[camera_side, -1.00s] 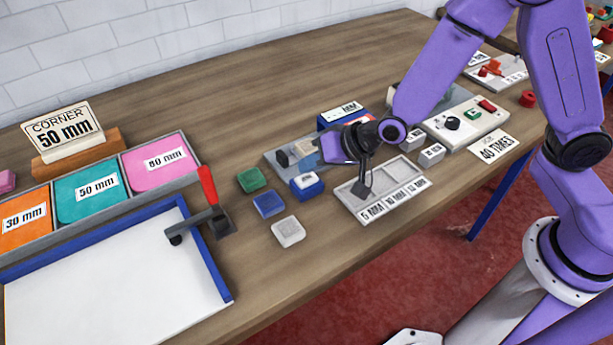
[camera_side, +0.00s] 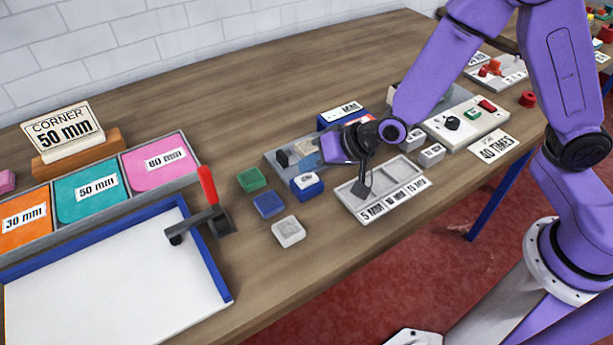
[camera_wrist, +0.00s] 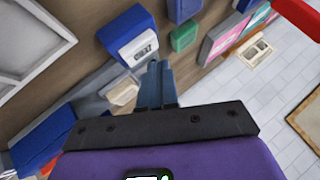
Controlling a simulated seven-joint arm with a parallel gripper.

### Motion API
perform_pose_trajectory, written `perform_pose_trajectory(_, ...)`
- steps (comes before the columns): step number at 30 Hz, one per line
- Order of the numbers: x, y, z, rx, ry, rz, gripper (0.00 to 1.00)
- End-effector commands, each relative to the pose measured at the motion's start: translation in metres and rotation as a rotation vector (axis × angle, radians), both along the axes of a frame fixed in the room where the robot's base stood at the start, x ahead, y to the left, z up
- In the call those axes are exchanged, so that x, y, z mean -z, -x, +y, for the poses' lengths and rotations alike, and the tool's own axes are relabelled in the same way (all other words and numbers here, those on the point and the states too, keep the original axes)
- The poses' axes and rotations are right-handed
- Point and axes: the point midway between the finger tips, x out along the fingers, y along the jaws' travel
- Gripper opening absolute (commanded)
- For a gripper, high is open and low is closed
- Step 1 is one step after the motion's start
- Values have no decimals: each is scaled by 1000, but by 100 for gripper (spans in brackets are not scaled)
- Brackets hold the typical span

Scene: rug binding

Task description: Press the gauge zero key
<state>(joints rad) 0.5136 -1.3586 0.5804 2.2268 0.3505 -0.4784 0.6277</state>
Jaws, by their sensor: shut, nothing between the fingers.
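My gripper (camera_wrist: 157,84) is shut and empty, its fingers together in the wrist view. In the side view my purple hand (camera_side: 337,148) is low over the grey plate (camera_side: 277,164), and its fingertips are hard to make out. The fingertips lie beside a blue block with a white label (camera_wrist: 130,35) and a beige block (camera_wrist: 122,93); contact cannot be told. The labelled blue block also shows in the side view (camera_side: 308,190). A blue box with a white label (camera_side: 341,113) stands behind the hand. I cannot tell which part is the gauge zero key.
A grey tray (camera_side: 355,203) labelled in mm is in front of the hand. Green (camera_side: 251,179), blue (camera_side: 268,204) and white (camera_side: 288,231) blocks lie to the left. A red-handled tool (camera_side: 208,188) stands by the white board (camera_side: 110,275). A control panel (camera_side: 466,128) is at right.

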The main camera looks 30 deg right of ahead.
Motion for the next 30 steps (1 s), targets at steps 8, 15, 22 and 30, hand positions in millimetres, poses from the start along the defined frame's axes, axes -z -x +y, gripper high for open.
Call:
perform_pose_trajectory(8, 0, 0, 0, 0, 0, 0, 0)
perform_pose_trajectory(15, 2, 0, 0, 0, 1, 1, 0)
perform_pose_trajectory(22, 8, 0, 0, 0, 0, 0, 0)
perform_pose_trajectory(30, 9, 0, 0, 0, 0, 0, 0)
